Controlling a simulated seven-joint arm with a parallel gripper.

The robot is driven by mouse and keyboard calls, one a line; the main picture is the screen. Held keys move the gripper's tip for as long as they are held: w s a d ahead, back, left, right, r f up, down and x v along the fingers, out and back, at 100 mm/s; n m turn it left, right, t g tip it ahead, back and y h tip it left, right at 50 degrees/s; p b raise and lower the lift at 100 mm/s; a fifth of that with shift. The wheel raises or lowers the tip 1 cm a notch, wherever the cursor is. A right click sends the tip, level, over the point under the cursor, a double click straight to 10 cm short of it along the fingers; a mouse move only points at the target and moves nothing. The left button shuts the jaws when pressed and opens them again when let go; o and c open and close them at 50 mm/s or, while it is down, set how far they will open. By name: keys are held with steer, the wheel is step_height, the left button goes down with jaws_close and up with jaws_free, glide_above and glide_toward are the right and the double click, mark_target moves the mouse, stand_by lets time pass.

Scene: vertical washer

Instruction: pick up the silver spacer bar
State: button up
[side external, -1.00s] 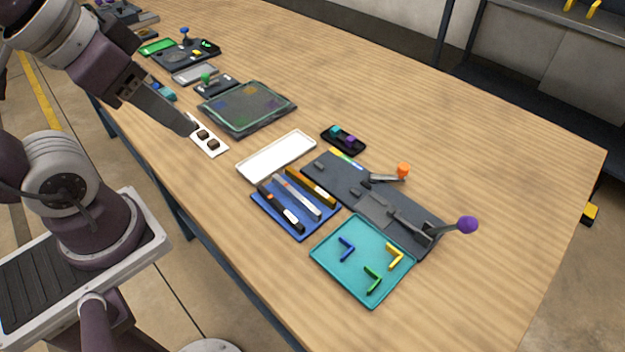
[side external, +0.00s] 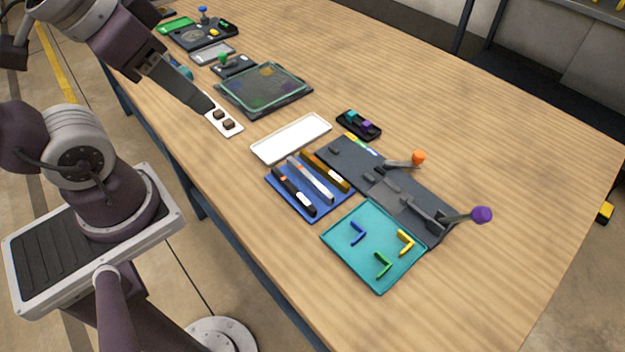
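The silver spacer bar (side external: 312,181) lies on a blue tray (side external: 338,201), between a black bar (side external: 294,193) on its left and a brown bar (side external: 326,170) on its right. It has a small orange mark near its far end. My gripper (side external: 206,106) is above the near side of the table, up and left of the blue tray, beside a white plate with dark blocks. It is well apart from the bar. I see the fingers edge-on and cannot tell whether they are open or shut.
A white empty tray (side external: 291,138) lies just behind the blue tray. A dark fixture (side external: 385,190) with orange-knobbed and purple-knobbed levers stands to the right. A teal tray (side external: 375,245) with several L-shaped pieces lies in front. The table's right side is clear.

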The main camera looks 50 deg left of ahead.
stand_by(0.3)
steer(key=m+g, duration=0.6)
steer(key=m, duration=1.2)
glide_above(311, 177)
step_height(311, 177, down, 18)
steer(key=shift+w+d+f, duration=0.1)
steer(key=shift+d+f, duration=0.05)
steer(key=shift+f, duration=0.05)
step_height(311, 177, down, 7)
jaws_close()
